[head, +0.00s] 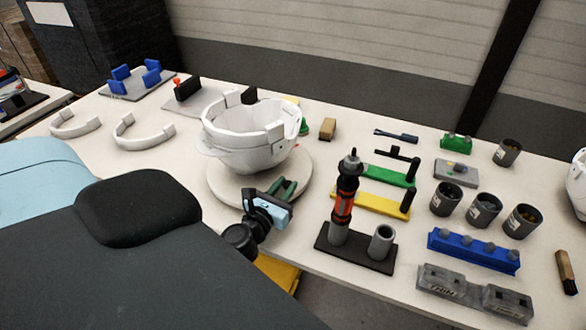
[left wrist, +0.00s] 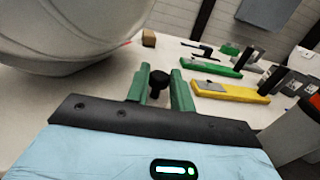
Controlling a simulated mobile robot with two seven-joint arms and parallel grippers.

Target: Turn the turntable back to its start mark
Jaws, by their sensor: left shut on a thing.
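The turntable (head: 222,190) is a round, pale disc on the table in the head view. A white helmet shell (head: 245,150) sits on it, open side up. My left gripper (head: 284,189) is at the disc's front right edge. In the left wrist view its green fingers (left wrist: 158,82) are closed around a small black knob (left wrist: 159,77). The helmet's curved underside (left wrist: 65,35) fills the upper left there. A small red mark (left wrist: 127,43) shows beside the shell; I cannot tell whether it is the start mark. My right gripper is out of view.
A black stand with an orange-black tool (head: 344,200) is close right of my left gripper. Yellow (head: 370,203) and green holders (head: 388,176) lie behind it. Dark cups (head: 483,210) and a blue rack (head: 472,251) are farther right. White curved bands (head: 143,132) lie left.

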